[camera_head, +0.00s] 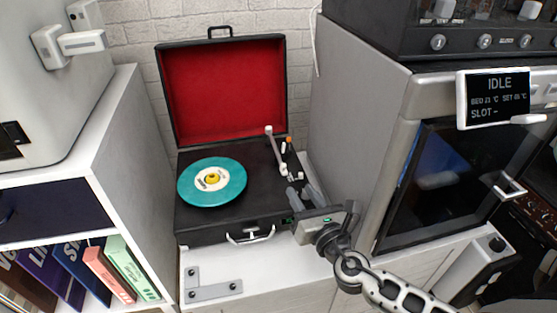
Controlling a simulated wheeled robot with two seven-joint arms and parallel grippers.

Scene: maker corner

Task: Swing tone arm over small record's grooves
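A teal record (228,188) with a pale label and a yellow centre piece lies flat on the platter of a black suitcase record player (208,232). Its lid, lined in red (222,85), stands open at the back. The pale tone arm (275,150) lies to the right of the record, clear of its grooves, running from the back of the deck toward the front. My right gripper (303,194) comes in from the lower right. Its fingers are apart and empty over the deck's front right corner, just in front of the tone arm's near end. My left gripper is out of view.
A grey machine with a dark glass door (437,175) and a display (492,98) stands close on the right. A white shelf (118,130) with books stands on the left. A grey bracket (212,291) lies in front of the player.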

